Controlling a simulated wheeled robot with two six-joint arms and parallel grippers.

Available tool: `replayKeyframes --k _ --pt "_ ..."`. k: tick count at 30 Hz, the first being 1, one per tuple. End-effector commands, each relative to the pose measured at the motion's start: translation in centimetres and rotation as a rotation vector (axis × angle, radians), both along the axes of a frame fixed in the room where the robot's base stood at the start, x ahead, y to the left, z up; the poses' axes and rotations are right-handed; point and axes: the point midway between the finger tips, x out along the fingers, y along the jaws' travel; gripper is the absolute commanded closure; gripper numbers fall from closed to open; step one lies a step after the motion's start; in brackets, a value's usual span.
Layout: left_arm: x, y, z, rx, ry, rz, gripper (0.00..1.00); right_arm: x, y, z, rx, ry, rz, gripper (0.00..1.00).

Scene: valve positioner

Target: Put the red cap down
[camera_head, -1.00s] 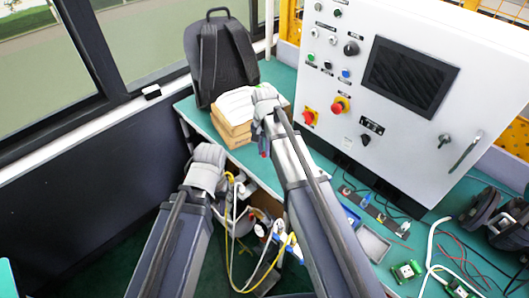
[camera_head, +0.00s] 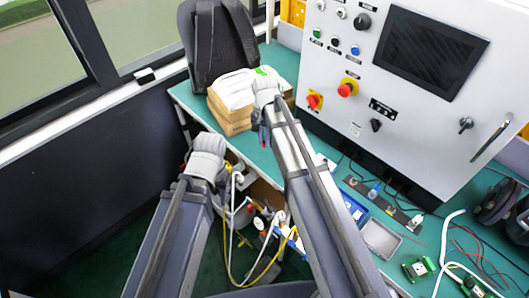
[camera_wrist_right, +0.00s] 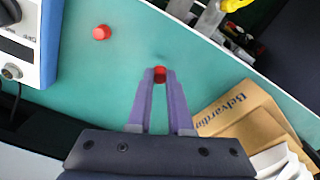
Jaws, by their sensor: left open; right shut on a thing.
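A small red cap (camera_wrist_right: 160,75) is between the fingertips of my right gripper (camera_wrist_right: 160,72) in the right wrist view. The gripper is shut on it, over the green tabletop (camera_wrist_right: 70,115). I cannot tell whether the cap touches the surface. In the head view my right gripper (camera_head: 264,138) points down by the table's edge, mostly behind my arm. My left gripper (camera_head: 185,165) is lower left, off the table's edge; it is open, its fingers largely hidden by my wrist.
A second red round piece (camera_wrist_right: 102,32) is over green tabletop, near the white control cabinet (camera_head: 350,50). Cardboard boxes (camera_head: 232,122) and a black backpack (camera_head: 220,45) are at the back left.

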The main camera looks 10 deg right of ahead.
Motion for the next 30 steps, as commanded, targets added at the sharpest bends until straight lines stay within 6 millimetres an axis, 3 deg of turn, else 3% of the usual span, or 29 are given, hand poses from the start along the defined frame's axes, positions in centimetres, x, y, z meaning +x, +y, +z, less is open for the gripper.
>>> replayKeyframes --k 7,15,29,30 --pt "0.0 0.0 -0.8 0.000 0.000 0.000 0.50 0.0 0.0 -0.8 0.000 0.000 0.000 1.00" --pt "0.0 0.0 -3.9 0.000 0.000 0.000 0.50 0.0 0.0 -3.9 0.000 0.000 0.000 1.00" --pt "0.0 0.0 -4.3 0.000 0.000 0.000 0.50 0.0 0.0 -4.3 0.000 0.000 0.000 1.00" --pt "0.0 0.0 -4.1 0.000 0.000 0.000 0.50 0.0 0.0 -4.1 0.000 0.000 0.000 0.77"
